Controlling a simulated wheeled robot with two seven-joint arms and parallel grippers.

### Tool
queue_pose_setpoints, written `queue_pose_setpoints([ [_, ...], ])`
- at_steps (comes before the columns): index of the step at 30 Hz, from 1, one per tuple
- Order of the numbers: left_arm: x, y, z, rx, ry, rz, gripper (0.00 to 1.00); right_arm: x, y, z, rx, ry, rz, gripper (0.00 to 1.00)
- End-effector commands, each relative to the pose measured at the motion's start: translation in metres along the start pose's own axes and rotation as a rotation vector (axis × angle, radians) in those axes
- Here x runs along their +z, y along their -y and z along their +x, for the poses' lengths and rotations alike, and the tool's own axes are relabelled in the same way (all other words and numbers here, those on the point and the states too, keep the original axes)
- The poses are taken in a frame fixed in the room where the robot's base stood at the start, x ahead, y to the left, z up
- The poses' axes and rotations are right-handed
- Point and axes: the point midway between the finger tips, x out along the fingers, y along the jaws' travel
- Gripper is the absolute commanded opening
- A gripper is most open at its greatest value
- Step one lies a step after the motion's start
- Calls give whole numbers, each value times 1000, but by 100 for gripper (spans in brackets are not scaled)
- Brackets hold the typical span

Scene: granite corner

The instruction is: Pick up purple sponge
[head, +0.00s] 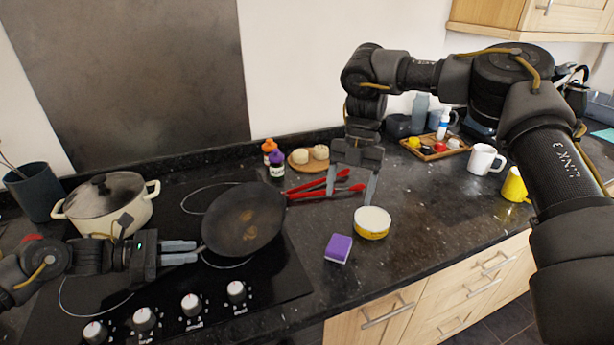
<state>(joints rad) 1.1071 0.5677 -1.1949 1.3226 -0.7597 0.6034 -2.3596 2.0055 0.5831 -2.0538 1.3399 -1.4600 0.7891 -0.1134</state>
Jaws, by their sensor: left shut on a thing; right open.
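The purple sponge (338,249) lies on the dark counter just right of the hob, with a paler side face showing. My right gripper (350,198) points down above the counter, behind the sponge in the picture, open and empty, and apart from it. Its fingers hang in front of the red-handled tongs (318,188) and near the yellow tin. My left gripper (196,252) is shut at the handle of the dark frying pan (243,222) on the hob; its fingers hide most of the handle.
A yellow tin with a pale top (372,222) stands close behind the sponge, to its right. A cream pot (105,203) stands on the hob (185,290). A white mug (485,159), a yellow mug (515,186) and a wooden tray (453,151) are at the right. The counter right of the tin is clear.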

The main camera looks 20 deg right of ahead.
Motion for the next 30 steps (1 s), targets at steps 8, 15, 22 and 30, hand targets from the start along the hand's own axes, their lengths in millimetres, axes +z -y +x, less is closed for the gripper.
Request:
queue_pose_setpoints([
  [8,-5,1,1,-1,-8,-6,11,-44,5,5,-62,145,-131,71],
  [15,-5,1,1,-1,-7,-7,11,-56,6,18,-44,347,-76,71],
  [22,-5,1,1,-1,-7,-7,11,-50,3,17,-12,390,9,71],
  [30,-5,1,1,-1,-7,-7,11,-36,4,50,-16,386,10,71],
])
